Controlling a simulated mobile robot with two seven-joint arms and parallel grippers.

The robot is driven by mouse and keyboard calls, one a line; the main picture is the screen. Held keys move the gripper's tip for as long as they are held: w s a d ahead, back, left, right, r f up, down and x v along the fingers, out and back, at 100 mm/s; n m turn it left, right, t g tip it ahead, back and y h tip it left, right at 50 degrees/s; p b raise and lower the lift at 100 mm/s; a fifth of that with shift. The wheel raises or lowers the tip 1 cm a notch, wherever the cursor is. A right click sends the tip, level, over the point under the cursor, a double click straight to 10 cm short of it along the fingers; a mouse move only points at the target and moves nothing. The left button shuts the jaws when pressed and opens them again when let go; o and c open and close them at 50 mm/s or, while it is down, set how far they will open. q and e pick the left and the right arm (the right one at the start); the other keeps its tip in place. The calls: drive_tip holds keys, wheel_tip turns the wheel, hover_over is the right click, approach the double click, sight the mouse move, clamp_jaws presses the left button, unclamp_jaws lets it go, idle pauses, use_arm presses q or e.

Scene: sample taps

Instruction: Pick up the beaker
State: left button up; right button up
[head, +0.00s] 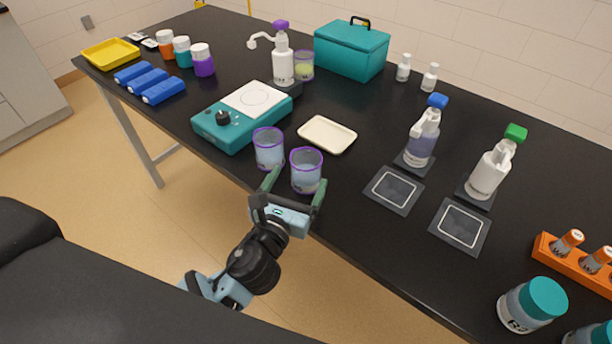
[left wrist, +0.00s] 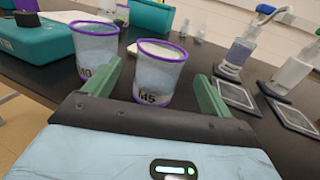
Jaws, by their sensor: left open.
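Two clear beakers with purple rims stand upright near the front edge of the black table. The right beaker (head: 306,170) is between the green fingers of my left gripper (head: 296,190), which is open. In the left wrist view this beaker (left wrist: 158,75) carries a label that seems to read M5, and both fingers (left wrist: 158,92) stand apart from it. The left beaker (head: 269,149) is just outside the left finger and also shows in the left wrist view (left wrist: 95,48). A third purple-rimmed beaker (head: 303,66) with yellowish contents stands farther back by a pump bottle. My right gripper is not seen.
A teal hot plate (head: 226,128) stands left of the beakers, with a cream tray (head: 327,135) behind them. Dark square pads (head: 394,190) and dispenser bottles (head: 422,140) stand to the right. A teal box (head: 351,50) is at the back.

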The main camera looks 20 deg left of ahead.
sight(311, 157)
use_arm(q)
drive_tip(key=shift+w+d+f, duration=0.1)
drive_tip(key=shift+w+f, duration=0.05)
drive_tip(key=shift+w, duration=1.25)
drive_tip(key=shift+w+f, duration=0.15)
drive_tip(key=shift+w, duration=1.5)
drive_tip(key=c, duration=1.1)
drive_tip(key=shift+r, duration=0.1)
